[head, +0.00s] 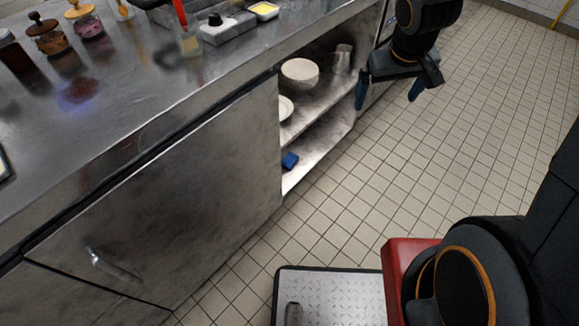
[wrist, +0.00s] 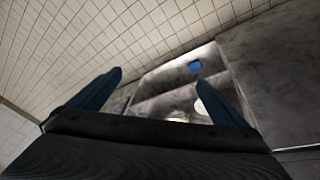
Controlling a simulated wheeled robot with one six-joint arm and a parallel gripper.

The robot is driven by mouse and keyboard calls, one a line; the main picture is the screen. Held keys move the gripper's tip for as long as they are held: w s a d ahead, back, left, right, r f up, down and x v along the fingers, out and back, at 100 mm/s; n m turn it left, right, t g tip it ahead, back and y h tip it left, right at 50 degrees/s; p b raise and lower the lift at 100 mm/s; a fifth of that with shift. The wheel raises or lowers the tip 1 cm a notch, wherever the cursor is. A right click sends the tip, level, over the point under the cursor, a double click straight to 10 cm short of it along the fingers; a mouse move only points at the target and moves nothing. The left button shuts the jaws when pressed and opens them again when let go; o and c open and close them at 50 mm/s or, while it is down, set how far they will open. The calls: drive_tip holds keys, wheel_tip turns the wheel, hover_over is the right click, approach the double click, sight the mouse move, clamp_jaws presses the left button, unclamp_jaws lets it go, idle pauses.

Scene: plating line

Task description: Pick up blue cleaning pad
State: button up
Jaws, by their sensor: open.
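The blue cleaning pad (head: 289,160) lies on the lower shelf of the open cabinet, near its left side and front edge. In the wrist view the blue pad (wrist: 195,66) shows beyond my gripper's fingers, small and apart from them. My gripper (head: 388,92) is open and empty, in the air above the floor in front of the cabinet, to the right of the pad and higher up. Its two fingers (wrist: 170,95) are spread wide in the wrist view. Nothing is between them.
The cabinet's upper shelf (head: 318,102) holds a white bowl (head: 299,73), a metal cup (head: 343,58) and a partly hidden white dish (head: 286,107). A closed door (head: 160,195) stands to the left. Jars and containers stand on the steel counter (head: 130,120).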

drive_tip(key=w+a+f+n+t+b, duration=0.1)
drive_tip(key=w+a+f+b, duration=0.1)
drive_tip(key=w+f+b, duration=0.7)
drive_tip(key=w+a+f+n+t+b, duration=0.1)
drive_tip(key=w+a+f+n+b, duration=0.1)
drive_tip(key=w+f+b, duration=0.65)
drive_tip(key=n+g+y+b, duration=0.3)
drive_tip(key=n+y+b, duration=0.4)
drive_tip(key=b, duration=1.1)
approach(290, 159)
drive_tip(key=shift+a+f, duration=1.1)
drive_tip(key=shift+a, duration=0.1)
drive_tip(key=shift+w+d+b+x, duration=0.15)
drive_tip(key=shift+b+x, duration=0.4)
drive_tip(key=shift+x, duration=0.35)
drive_tip(key=shift+d+b+x, duration=0.1)
drive_tip(key=shift+b+x, duration=0.4)
drive_tip(key=shift+x, duration=0.45)
drive_tip(key=shift+w+d+b+x, duration=0.15)
drive_tip(key=shift+b+x, duration=0.4)
drive_tip(key=shift+x, duration=0.35)
drive_tip(key=shift+s, duration=0.1)
drive_tip(key=c, duration=1.1)
